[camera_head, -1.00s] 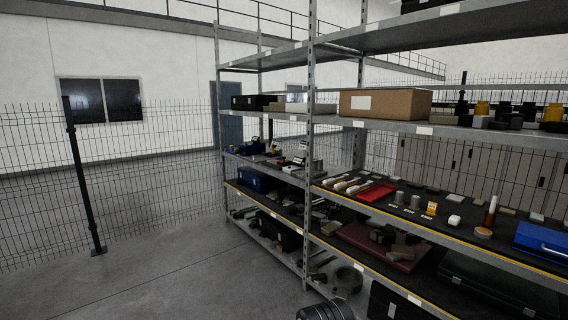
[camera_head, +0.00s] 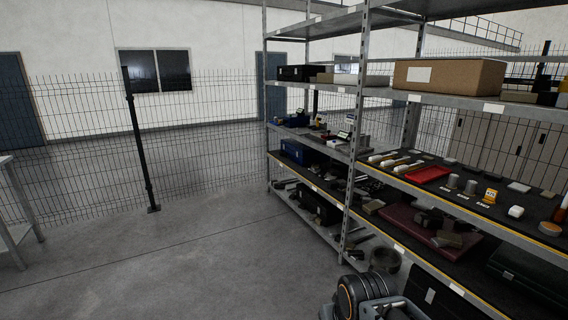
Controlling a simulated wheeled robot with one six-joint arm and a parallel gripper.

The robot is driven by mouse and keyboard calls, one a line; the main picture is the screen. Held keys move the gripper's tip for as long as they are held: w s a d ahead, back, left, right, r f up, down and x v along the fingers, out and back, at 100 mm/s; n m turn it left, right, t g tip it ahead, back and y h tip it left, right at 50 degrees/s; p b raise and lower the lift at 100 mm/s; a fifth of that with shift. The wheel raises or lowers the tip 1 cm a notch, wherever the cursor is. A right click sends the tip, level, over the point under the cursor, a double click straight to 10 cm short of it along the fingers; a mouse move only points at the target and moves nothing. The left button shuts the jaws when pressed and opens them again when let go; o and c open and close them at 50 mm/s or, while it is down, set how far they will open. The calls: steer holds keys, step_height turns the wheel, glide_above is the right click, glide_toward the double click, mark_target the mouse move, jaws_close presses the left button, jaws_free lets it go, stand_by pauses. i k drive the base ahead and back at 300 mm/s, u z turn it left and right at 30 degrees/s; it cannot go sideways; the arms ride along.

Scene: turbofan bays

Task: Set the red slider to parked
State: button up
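I cannot make out a red slider in this view. The only clearly red item is a flat red tray (camera_head: 428,174) on the middle shelf of the rack, and it does not look like a slider. Part of my arm, dark and rounded with an orange ring, shows at the bottom edge in front of the rack. My gripper's fingertips cannot be seen.
A metal shelf rack (camera_head: 352,150) fills the right side, with tools, boxes and a cardboard box (camera_head: 450,76). A wire fence (camera_head: 85,140) stands behind. A grey table (camera_head: 18,200) is at the left edge. The floor (camera_head: 190,265) between is clear.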

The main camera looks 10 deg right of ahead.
mark_target(324, 136)
steer(key=u, duration=0.05)
steer(key=i, duration=1.65)
steer(key=z, duration=0.35)
steer(key=i, duration=2.55)
steer(key=z, duration=0.4)
steer(key=i, duration=0.6)
steer(key=z, duration=0.1)
